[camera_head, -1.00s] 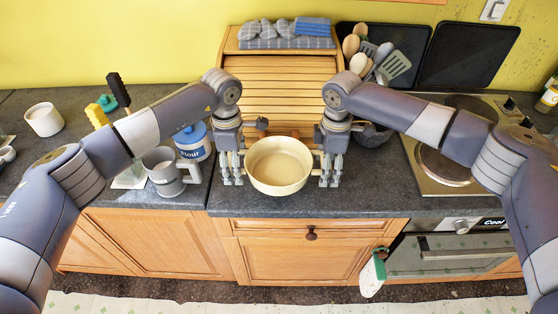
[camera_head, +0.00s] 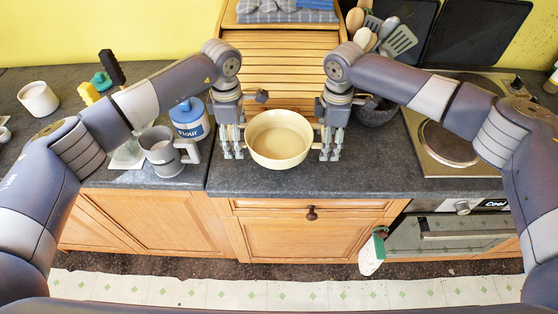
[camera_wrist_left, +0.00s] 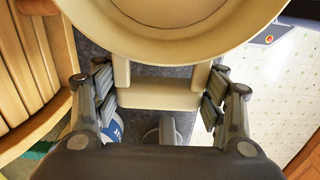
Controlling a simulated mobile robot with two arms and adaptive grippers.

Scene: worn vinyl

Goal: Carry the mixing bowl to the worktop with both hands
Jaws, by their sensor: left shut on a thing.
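The cream mixing bowl (camera_head: 279,143) is upright and empty at the front of the dark worktop (camera_head: 300,184); I cannot tell if its base touches. My left gripper (camera_head: 232,148) is shut on its left handle. In the left wrist view the handle (camera_wrist_left: 160,93) of the bowl (camera_wrist_left: 165,42) sits between the fingers of my left gripper (camera_wrist_left: 160,95). My right gripper (camera_head: 331,148) is at the bowl's right side in a matching pose, its fingers around the right handle, which they largely hide.
A wooden roll-front bread bin (camera_head: 280,60) stands behind the bowl. A grey mug (camera_head: 162,152) and a flour jar (camera_head: 189,118) stand to the left. A dark bowl (camera_head: 375,112) and the hob (camera_head: 450,145) are to the right. Clear worktop lies in front of the bowl.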

